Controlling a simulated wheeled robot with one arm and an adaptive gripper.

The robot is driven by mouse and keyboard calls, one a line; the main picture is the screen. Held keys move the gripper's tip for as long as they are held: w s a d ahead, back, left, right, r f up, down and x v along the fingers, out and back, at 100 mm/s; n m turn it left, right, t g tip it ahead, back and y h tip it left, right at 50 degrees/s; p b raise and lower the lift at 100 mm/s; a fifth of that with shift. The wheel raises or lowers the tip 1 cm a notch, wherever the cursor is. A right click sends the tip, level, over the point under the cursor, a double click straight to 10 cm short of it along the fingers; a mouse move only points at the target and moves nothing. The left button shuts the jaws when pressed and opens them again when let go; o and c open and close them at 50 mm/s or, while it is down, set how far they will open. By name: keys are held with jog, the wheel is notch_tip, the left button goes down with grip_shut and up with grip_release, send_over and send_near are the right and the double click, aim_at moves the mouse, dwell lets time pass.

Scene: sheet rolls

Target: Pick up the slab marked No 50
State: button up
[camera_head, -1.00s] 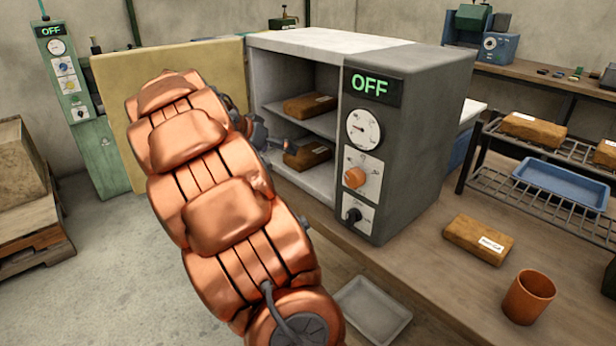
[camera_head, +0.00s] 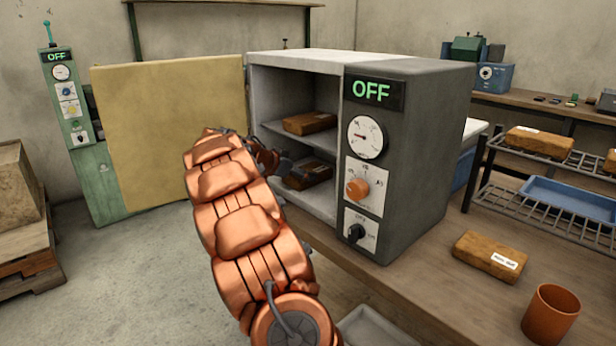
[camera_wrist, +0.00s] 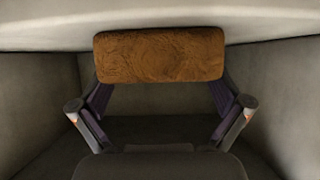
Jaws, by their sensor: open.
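Brown slabs lie in several places, and I cannot read the labels that show, so I cannot tell which is No 50. One lies on the upper shelf of the open oven (camera_head: 310,123), and another lies on the lower level (camera_head: 306,175), darker and partly hidden. My gripper (camera_head: 279,170) reaches into the oven opening at the lower level. In the wrist view my gripper (camera_wrist: 161,98) is open, with a brown slab (camera_wrist: 160,56) ahead, spanning the space between its fingers. No label shows on that face. Whether the fingers touch it is unclear.
The oven cabinet (camera_head: 410,150) reads OFF, its yellowish door (camera_head: 165,140) swung open to the left. A labelled slab (camera_head: 490,257) and an orange cup (camera_head: 550,315) stand on the bench. A wire rack (camera_head: 500,200) at right holds slabs and a blue tray (camera_head: 565,198).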

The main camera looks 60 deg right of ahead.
aim_at(308, 170)
jog(key=x, duration=0.3)
jog(key=shift+d+f, duration=0.1)
jog(key=shift+d, duration=0.1)
jog(key=shift+c, duration=0.3)
jog(key=c, duration=1.2)
